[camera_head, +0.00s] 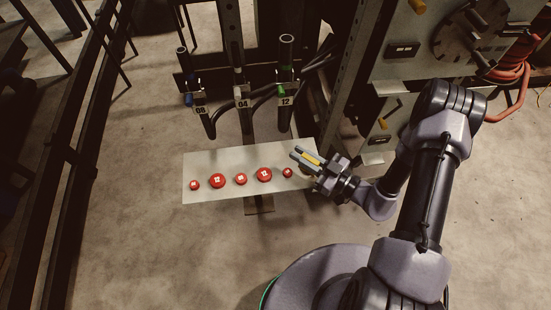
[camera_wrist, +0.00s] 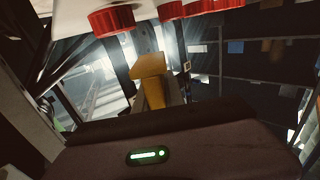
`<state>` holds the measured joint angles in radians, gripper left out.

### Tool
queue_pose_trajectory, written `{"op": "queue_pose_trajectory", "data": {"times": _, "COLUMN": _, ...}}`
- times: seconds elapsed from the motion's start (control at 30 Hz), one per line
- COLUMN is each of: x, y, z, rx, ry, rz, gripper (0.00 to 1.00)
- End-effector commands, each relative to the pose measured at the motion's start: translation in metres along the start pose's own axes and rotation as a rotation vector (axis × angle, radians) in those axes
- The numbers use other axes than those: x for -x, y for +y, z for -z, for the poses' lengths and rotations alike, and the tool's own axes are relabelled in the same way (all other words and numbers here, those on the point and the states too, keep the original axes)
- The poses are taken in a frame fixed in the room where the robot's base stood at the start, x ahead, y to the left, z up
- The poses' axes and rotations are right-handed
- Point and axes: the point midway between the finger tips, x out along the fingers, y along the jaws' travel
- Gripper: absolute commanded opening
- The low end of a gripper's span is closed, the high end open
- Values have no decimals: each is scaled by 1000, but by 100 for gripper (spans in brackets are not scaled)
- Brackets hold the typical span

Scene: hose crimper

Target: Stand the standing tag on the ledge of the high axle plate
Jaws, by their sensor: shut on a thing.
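My gripper (camera_head: 300,153) is shut on a small yellow piece (camera_head: 311,158), which I take to be the standing tag. It is held above the right end of the pale board, with the fingers pointing left. In the wrist view the yellow piece (camera_wrist: 151,80) stands up beyond the dark gripper body, and the fingers are hard to make out. A grey upper panel (camera_head: 402,72) with a dark plate and a round disc stands at the upper right, apart from my gripper. I cannot tell for certain which part is the high axle plate or its ledge.
A pale board (camera_head: 205,165) carries several red round knobs (camera_head: 217,180). Behind it stand hose holders labelled 08, 04 and 12 (camera_head: 286,101). A lower grey panel (camera_head: 397,105) and an orange hose (camera_head: 514,75) are at the right.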

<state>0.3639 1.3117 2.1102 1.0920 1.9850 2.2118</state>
Motion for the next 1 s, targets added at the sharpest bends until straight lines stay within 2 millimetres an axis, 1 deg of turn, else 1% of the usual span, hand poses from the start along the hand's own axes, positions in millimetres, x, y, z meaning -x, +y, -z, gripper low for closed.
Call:
{"op": "queue_pose_trajectory", "data": {"times": 0.03, "x": -13, "y": -2, "z": -12, "rx": 0, "ry": 0, "rz": 5, "gripper": 0}}
{"op": "queue_pose_trajectory", "data": {"times": 0.1, "x": -26, "y": -1, "z": -17, "rx": 1, "ry": 0, "rz": 2, "gripper": 0}}
{"op": "queue_pose_trajectory", "data": {"times": 0.27, "x": -41, "y": 0, "z": -23, "rx": 0, "ry": 0, "rz": -1, "gripper": 0}}
{"op": "queue_pose_trajectory", "data": {"times": 0.37, "x": -56, "y": 0, "z": -32, "rx": 1, "ry": 1, "rz": 1, "gripper": 0}}
{"op": "queue_pose_trajectory", "data": {"times": 0.4, "x": -62, "y": 0, "z": -39, "rx": 1, "ry": 1, "rz": 1, "gripper": 0}}
{"op": "queue_pose_trajectory", "data": {"times": 0.47, "x": -69, "y": 0, "z": -46, "rx": 1, "ry": 0, "rz": 0, "gripper": 0}}
{"op": "queue_pose_trajectory", "data": {"times": 0.67, "x": -70, "y": 1, "z": -43, "rx": 0, "ry": 1, "rz": -3, "gripper": 0}}
{"op": "queue_pose_trajectory", "data": {"times": 0.8, "x": -69, "y": 1, "z": -47, "rx": 0, "ry": 0, "rz": -3, "gripper": 0}}
{"op": "queue_pose_trajectory", "data": {"times": 0.83, "x": -69, "y": 1, "z": -46, "rx": 0, "ry": 0, "rz": -3, "gripper": 20}}
{"op": "queue_pose_trajectory", "data": {"times": 0.9, "x": -69, "y": 1, "z": -46, "rx": 0, "ry": 0, "rz": -3, "gripper": 34}}
{"op": "queue_pose_trajectory", "data": {"times": 0.93, "x": -69, "y": 1, "z": -46, "rx": 0, "ry": 0, "rz": -3, "gripper": 36}}
{"op": "queue_pose_trajectory", "data": {"times": 1.0, "x": -69, "y": 1, "z": -46, "rx": 0, "ry": 0, "rz": -3, "gripper": 36}}
